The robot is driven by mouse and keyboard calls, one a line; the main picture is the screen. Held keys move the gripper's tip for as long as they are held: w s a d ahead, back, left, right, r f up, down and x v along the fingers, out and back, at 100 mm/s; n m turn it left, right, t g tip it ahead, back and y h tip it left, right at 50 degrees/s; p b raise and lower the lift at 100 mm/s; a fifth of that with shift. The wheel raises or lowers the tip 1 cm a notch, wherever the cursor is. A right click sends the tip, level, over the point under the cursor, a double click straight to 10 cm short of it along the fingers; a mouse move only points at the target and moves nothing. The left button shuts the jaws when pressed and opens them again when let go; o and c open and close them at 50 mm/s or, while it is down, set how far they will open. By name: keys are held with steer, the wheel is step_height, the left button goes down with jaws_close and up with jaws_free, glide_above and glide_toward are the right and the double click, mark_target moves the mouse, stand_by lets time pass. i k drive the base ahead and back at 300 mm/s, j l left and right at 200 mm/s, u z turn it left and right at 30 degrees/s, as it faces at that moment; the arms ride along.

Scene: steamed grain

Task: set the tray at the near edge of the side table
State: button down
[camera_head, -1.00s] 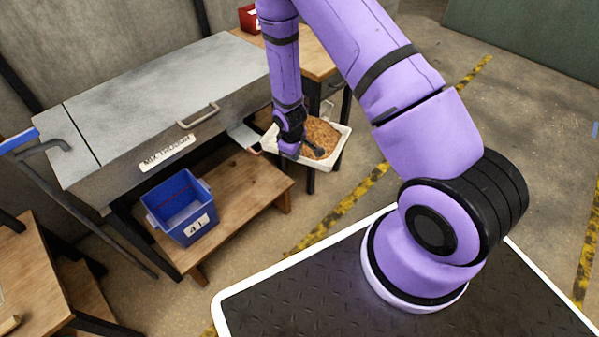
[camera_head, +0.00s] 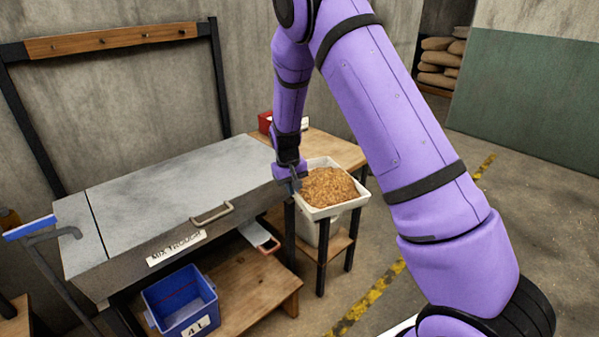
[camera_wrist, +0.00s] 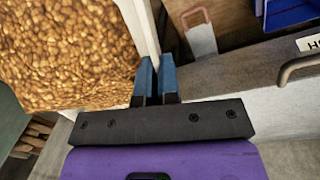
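The white tray (camera_head: 322,214), filled with brown grain (camera_head: 328,187), is level over the near part of the wooden side table (camera_head: 325,147). I cannot tell whether it rests on the top or hangs just above it; it hides the table's near edge. My gripper (camera_head: 296,183) is at the tray's left rim. In the wrist view, the blue fingers (camera_wrist: 157,70) are close together on the white tray wall (camera_wrist: 142,28), with the grain (camera_wrist: 65,50) to the left.
The grey mix trough (camera_head: 180,185) with its handle (camera_head: 211,213) stands left of the side table. A red box (camera_head: 265,122) sits at the table's back. A blue bin (camera_head: 181,302) stands on a low wooden bench (camera_head: 245,290). Floor to the right is open.

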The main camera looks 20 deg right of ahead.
mark_target(332, 155)
steer(key=i+l, duration=0.2)
steer(key=l, duration=0.2)
steer(key=i+l, duration=0.25)
steer(key=l, duration=0.2)
steer(key=i+l, duration=0.2)
steer(key=l, duration=0.2)
steer(key=i+l, duration=0.2)
steer(key=l, duration=0.2)
steer(key=i+l, duration=0.2)
steer(key=l, duration=0.2)
